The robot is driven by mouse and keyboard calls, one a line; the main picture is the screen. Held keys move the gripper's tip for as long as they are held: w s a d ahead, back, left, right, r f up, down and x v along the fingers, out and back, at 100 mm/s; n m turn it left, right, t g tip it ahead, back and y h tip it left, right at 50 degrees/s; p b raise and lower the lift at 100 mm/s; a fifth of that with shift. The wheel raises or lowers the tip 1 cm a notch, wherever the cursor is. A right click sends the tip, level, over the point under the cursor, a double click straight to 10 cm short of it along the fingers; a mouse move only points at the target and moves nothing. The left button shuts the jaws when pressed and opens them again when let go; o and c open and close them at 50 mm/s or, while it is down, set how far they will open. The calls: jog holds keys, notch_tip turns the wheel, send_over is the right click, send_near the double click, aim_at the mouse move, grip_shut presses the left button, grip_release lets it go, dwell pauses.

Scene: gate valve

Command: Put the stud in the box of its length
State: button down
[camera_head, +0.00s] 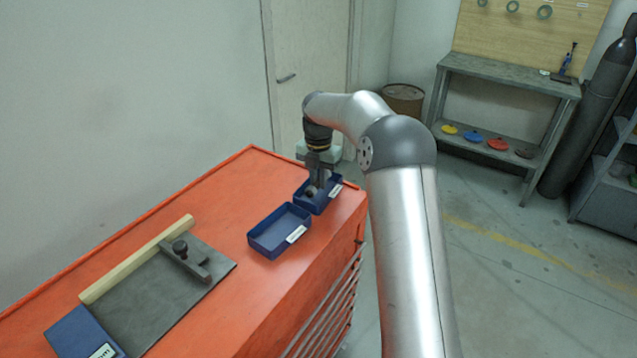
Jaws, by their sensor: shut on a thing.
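My gripper (317,183) points down at the far blue box (327,206), near the orange bench's right end. It is shut on a small dark piece, seemingly the stud (310,191), whose lower end shows at or just inside the box opening. I cannot tell whether it touches the box floor. The stud's full length is hidden by the fingers and the box. A second blue box (266,246) stands next to it, nearer and to the left, and looks empty. Both boxes have white labels on their front right sides, too small to read.
On the orange bench (225,205) lie a dark grey mat (150,305), a wooden strip (140,258), a dark bar with a knob (190,266) and a labelled blue item (75,335). The bench's right edge is close to the boxes. A grey workbench (510,75) stands behind.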

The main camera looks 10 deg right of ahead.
jog(key=shift+f, duration=1.15)
jog(key=shift+f, duration=0.2)
jog(key=c, duration=1.3)
grip_release()
jog(key=shift+s, duration=0.1)
jog(key=shift+c, duration=0.2)
jog(key=shift+r, duration=0.1)
